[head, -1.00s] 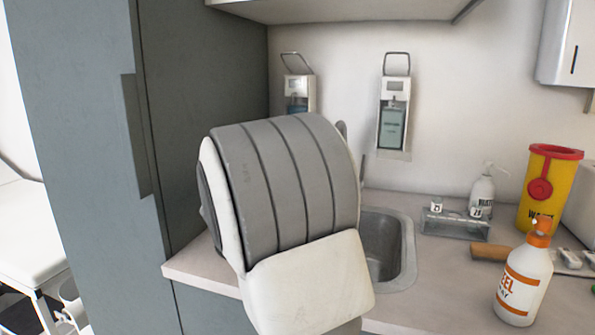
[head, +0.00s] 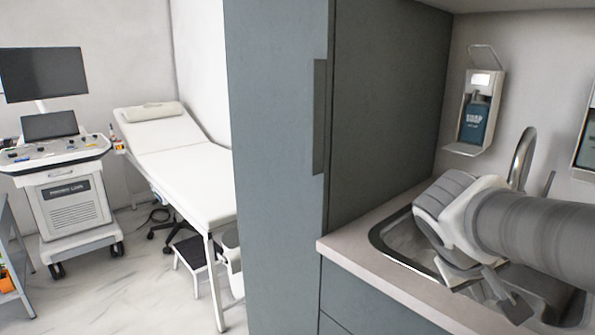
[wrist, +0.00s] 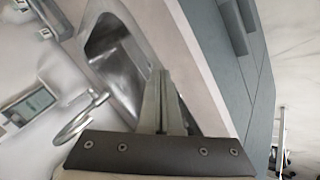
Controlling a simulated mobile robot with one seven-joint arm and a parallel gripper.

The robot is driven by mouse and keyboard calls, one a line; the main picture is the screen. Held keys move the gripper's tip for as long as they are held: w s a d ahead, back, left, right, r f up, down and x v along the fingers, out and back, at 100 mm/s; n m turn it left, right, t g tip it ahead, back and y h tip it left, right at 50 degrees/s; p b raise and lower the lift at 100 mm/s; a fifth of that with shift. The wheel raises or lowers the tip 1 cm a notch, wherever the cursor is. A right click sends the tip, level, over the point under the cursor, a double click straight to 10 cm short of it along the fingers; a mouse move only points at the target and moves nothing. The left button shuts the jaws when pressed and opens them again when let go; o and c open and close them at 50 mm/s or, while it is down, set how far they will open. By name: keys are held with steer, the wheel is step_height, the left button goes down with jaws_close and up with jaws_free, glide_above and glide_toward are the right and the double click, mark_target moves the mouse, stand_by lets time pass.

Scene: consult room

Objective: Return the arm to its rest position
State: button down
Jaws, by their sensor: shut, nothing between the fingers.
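My arm reaches in from the right in the head view, over the sink (head: 393,243). My gripper (head: 513,304) is at its end, low over the sink area, partly hidden by my own wrist. In the wrist view my gripper (wrist: 161,76) shows two fingers together, shut and empty. They point across the sink basin (wrist: 112,50) and the counter edge. Whether any part of the arm touches the sink or tap cannot be told.
A curved tap (head: 523,158) stands close behind my arm. A soap dispenser (head: 475,115) hangs on the wall. A tall grey-blue cabinet (head: 275,150) stands left of the counter (head: 345,238). Farther left are an examination couch (head: 185,170), a step stool (head: 190,252) and an ultrasound cart (head: 75,205).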

steer(key=s+a+f+t+y, duration=0.25)
steer(key=s+a+y, duration=0.35)
steer(key=s+a, duration=0.5)
step_height(320, 180, up, 19)
steer(key=w+a+p, duration=0.2)
steer(key=p, duration=1.7)
steer(key=shift+a+g+y, duration=0.3)
steer(key=shift+a+g, duration=0.05)
